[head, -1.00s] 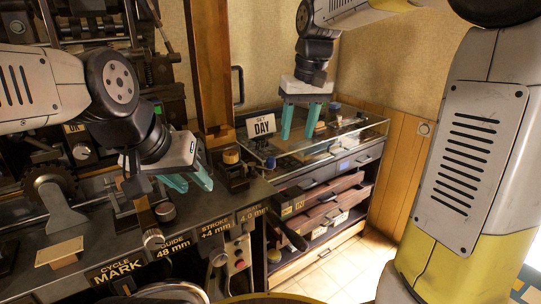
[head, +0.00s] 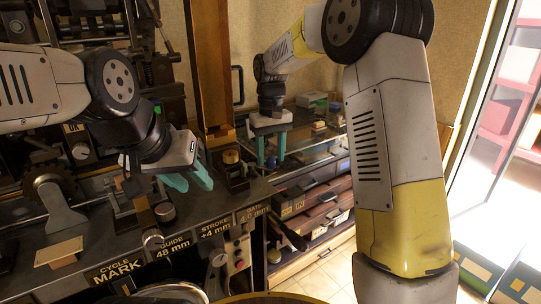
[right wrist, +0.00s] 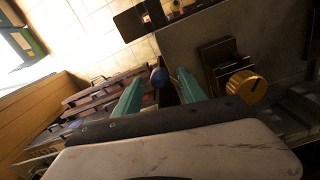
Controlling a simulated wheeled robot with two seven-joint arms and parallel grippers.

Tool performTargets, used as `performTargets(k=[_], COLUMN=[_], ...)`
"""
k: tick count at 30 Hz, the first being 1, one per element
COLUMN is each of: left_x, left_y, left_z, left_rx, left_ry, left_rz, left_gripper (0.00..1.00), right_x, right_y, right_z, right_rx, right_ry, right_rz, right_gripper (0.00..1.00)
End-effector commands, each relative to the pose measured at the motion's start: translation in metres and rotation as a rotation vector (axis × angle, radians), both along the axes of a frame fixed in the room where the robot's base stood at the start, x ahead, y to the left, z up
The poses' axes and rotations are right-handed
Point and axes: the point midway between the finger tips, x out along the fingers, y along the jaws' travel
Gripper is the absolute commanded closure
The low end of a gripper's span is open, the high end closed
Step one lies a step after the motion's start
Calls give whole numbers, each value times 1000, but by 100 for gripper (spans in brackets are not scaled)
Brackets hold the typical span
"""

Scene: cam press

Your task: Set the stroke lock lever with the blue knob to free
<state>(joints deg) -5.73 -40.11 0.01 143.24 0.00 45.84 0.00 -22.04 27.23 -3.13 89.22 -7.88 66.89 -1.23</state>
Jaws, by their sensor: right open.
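The blue knob (right wrist: 158,77) shows in the right wrist view, at the end of a dark lever (right wrist: 169,94). It lies between the lines of my right gripper's teal fingers, near their tips; I see no contact. My right gripper (head: 271,164) is open and points down beside the machine's right end in the head view; its fingers also show in the right wrist view (right wrist: 160,84). In the head view the blue knob is hard to make out. My left gripper (head: 197,188) is open and empty above the machine's bench.
A brass knob (right wrist: 246,88) on a dark block stands beside the lever. A black handle (head: 290,235) sticks out at the bench's front right. A glass-topped cabinet (head: 325,150) with open drawers stands behind. The bench front carries labels such as the stroke plate (head: 215,229).

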Motion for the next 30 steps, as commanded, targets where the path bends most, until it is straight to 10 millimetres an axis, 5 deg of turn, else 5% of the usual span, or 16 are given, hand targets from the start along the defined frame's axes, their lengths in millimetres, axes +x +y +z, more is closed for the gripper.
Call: performTargets(k=[11, 19, 30], left_x=[0, 0, 0], left_y=[0, 0, 0], left_z=[0, 0, 0], left_rx=[0, 0, 0], left_ry=[0, 0, 0], left_rz=[0, 0, 0], left_gripper=[64, 64, 64], right_x=[0, 0, 0], right_y=[0, 0, 0], right_z=[-9, -8, -8], right_rx=[0, 0, 1], right_ry=[-1, -1, -2], right_rz=[0, 0, 0], right_gripper=[52, 100, 100])
